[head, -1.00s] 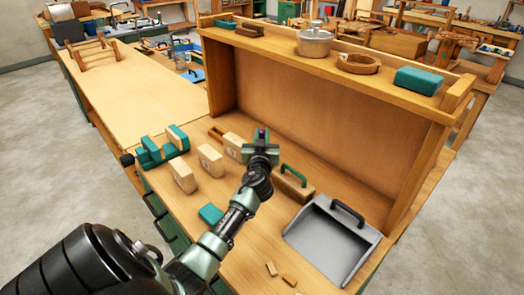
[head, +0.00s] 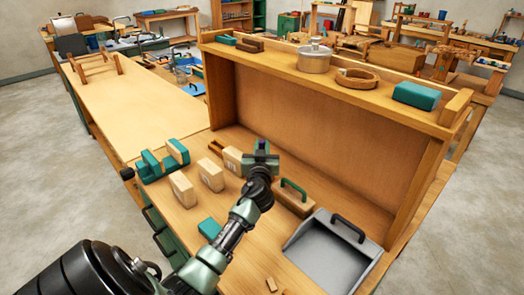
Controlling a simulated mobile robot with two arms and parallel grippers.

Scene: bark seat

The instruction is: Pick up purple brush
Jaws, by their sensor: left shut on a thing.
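My left gripper (head: 261,150) is over the workbench, in front of the tall shelf's back panel. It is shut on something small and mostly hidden. A small dark purple patch (head: 262,145) shows at its jaws, which fits the purple brush. The brush's shape and bristles cannot be made out. A wooden block brush with a green handle (head: 294,197) stands just to the right of the gripper. My right gripper is not in view.
Several wooden blocks (head: 183,190) and a green vise (head: 163,160) stand left of the gripper. A grey dustpan (head: 325,262) lies at the right. The shelf (head: 310,140) rises behind, with a metal pot (head: 314,57) on top. A long bare tabletop (head: 140,105) extends at the left.

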